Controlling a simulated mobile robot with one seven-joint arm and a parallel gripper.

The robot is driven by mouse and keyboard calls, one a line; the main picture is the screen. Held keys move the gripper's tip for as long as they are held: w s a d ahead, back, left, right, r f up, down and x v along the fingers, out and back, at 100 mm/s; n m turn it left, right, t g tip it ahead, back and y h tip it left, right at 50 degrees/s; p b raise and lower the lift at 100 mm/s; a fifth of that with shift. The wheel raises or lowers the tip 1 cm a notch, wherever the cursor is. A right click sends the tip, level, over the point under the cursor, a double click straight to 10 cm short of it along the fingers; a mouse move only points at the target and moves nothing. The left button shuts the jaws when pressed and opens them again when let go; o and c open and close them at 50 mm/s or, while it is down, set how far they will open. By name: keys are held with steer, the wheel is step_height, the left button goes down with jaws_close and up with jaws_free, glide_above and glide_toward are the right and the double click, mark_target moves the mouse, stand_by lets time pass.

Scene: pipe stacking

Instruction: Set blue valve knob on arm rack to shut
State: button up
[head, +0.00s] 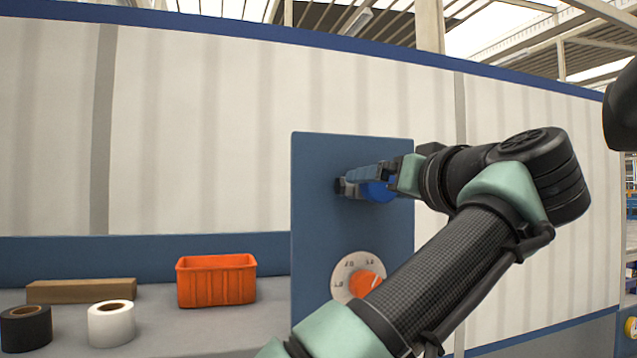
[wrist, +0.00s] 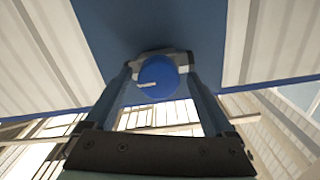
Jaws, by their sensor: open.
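The blue valve knob (head: 381,192) is on the upright blue panel (head: 320,225), partly hidden behind my gripper in the head view. In the wrist view the round blue knob (wrist: 158,78) shows a short white mark pointing left. My gripper (head: 347,187) is open at the panel. In the wrist view its two fingers (wrist: 160,62) stand on either side of the knob. I cannot tell whether they touch it.
Below on the panel is an orange knob (head: 366,284) on a white marked dial (head: 345,269), close to my forearm. On the grey bench are an orange crate (head: 216,285), a wooden block (head: 80,291), a black roll (head: 26,330) and a white roll (head: 111,328).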

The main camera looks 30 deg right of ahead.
steer(key=shift+w, duration=0.1)
steer(key=shift+s+d+r, duration=0.1)
steer(key=shift+s+r, duration=0.1)
steer(key=shift+s, duration=0.15)
steer(key=shift+c, duration=0.4)
steer(key=shift+w, duration=0.1)
steer(key=c, duration=1.3)
steer(key=shift+f, duration=0.1)
